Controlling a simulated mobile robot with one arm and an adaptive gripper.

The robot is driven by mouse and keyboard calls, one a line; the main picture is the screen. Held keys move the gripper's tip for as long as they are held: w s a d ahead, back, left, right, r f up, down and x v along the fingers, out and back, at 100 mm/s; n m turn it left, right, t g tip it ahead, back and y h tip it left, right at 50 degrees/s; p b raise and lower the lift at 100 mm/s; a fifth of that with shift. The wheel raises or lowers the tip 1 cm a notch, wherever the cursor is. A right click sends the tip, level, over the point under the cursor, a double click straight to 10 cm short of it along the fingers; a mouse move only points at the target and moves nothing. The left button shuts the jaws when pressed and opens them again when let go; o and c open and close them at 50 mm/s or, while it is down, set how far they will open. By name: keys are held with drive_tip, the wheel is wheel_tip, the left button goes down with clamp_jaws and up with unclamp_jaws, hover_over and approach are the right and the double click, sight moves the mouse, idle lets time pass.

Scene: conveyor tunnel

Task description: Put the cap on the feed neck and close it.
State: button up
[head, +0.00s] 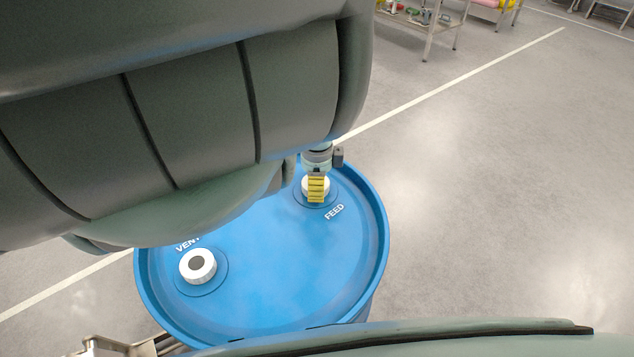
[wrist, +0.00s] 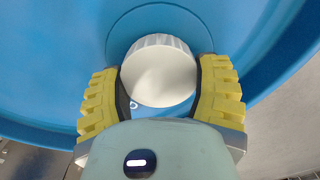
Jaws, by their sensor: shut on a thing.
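The blue drum (head: 275,275) stands below my arm with its lid facing up. My gripper (head: 316,188) is over the spot marked FEED near the lid's far right rim. In the wrist view, my gripper (wrist: 160,95) has its yellow pads on both sides of a white round cap (wrist: 158,72) with a ridged edge, and is shut on it. The cap is over the round feed boss and hides the feed neck. I cannot tell how far down it sits or whether it is threaded.
The vent neck (head: 198,265), a white ring with a dark grey middle, stands at the lid's left. My arm covers the upper left. A metal table (head: 430,25) with items is at the back. The floor (head: 500,200) to the right is clear.

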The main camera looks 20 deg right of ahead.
drive_tip(key=m, duration=0.2)
drive_tip(key=shift+a+m, duration=0.1)
drive_tip(key=shift+m, duration=0.2)
drive_tip(key=o, duration=0.8)
drive_tip(key=shift+m, duration=0.4)
drive_tip(key=o, duration=0.5)
drive_tip(key=shift+o, duration=0.2)
wheel_tip(320, 180, up, 5)
drive_tip(key=shift+w+r, duration=0.1)
drive_tip(key=shift+r, duration=1.15)
